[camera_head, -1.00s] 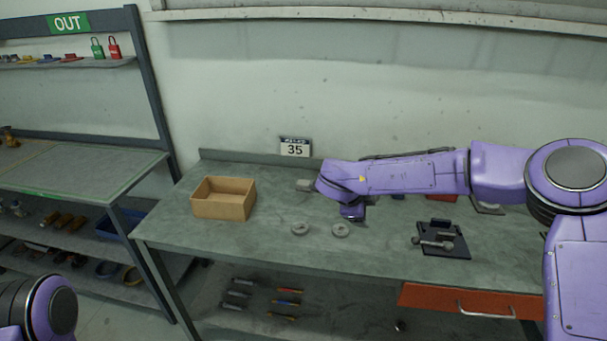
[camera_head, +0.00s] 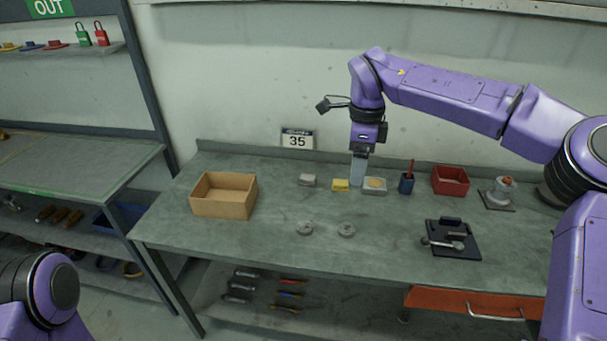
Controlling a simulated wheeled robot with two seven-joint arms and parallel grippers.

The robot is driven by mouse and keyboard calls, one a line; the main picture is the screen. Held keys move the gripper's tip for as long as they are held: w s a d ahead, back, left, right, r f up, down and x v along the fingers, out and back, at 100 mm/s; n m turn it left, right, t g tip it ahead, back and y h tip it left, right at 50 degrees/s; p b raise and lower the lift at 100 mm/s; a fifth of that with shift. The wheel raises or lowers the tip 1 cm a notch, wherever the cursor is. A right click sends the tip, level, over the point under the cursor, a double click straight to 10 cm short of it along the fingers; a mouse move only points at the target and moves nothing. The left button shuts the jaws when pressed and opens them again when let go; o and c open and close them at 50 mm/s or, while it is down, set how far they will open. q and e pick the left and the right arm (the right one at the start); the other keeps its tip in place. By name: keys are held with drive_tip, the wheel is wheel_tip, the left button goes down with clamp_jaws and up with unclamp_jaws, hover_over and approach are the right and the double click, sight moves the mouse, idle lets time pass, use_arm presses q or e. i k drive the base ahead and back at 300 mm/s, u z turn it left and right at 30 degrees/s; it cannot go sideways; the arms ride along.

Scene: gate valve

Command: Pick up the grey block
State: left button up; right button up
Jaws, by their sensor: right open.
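A small grey block (camera_head: 307,180) lies on the workbench near its back edge, right of the cardboard box. My right gripper (camera_head: 358,172) points down at the back of the bench, to the right of the grey block and apart from it. It is open and holds nothing that I can see. Its fingers overlap the space between a yellow block (camera_head: 340,185) and a grey holder with a tan round top (camera_head: 375,185); whether they touch either is unclear. My left gripper is out of view.
An open cardboard box (camera_head: 223,196) stands at the bench's left. A dark cup (camera_head: 406,184), red bin (camera_head: 450,180), dark plate with metal parts (camera_head: 453,240) and a fitting (camera_head: 499,193) stand right. The front middle is fairly clear.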

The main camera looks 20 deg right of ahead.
sight(305, 180)
drive_tip(key=i, duration=1.25)
